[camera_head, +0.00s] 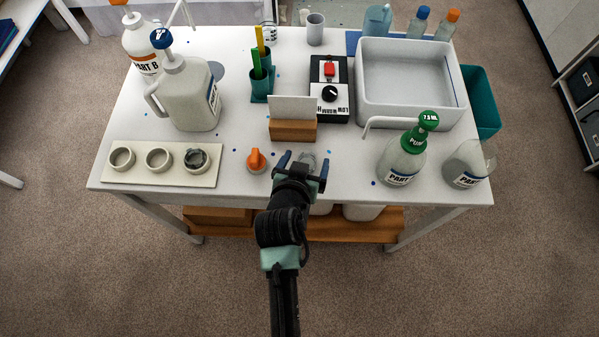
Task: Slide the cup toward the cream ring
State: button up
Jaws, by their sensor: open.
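My gripper (303,163) is open at the front edge of the white table, its two dark blue fingers spread apart. A small clear, greyish cup-like thing (308,159) shows between and just beyond the fingers; the gripper partly hides it, and I cannot tell if a finger touches it. A grey cup (315,30) stands upright at the back of the table, far from my gripper.
An orange knob-like piece (256,160) lies left of my gripper. A wooden card holder (292,130) stands behind it. A green-topped pump bottle (403,157) and a clear jug (467,165) stand right. A white jug (190,95) stands behind the board. A grey tub (405,113) fills the back right.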

jog(key=v, duration=0.8)
dwell(0.4)
notch_tip(320, 180, up, 17)
jog(key=t, duration=0.4)
send_over(300, 153)
notch_tip(300, 153, up, 13)
jog(key=w+t, duration=0.2)
jog(key=t, duration=0.2)
jog(key=s+r+t, duration=0.3)
jog(key=r, duration=0.7)
jog(key=s+d+r+n+t+y, duration=0.1)
jog(key=s+r+t, duration=0.2)
jog(key=r, duration=0.8)
jog(key=s+r+n+t+y, duration=0.1)
jog(key=s+r+t, duration=0.2)
jog(key=r, duration=0.8)
jog(key=shift+s+d+p, duration=0.15)
jog(key=shift+s+p, duration=0.3)
jog(key=shift+s, duration=0.65)
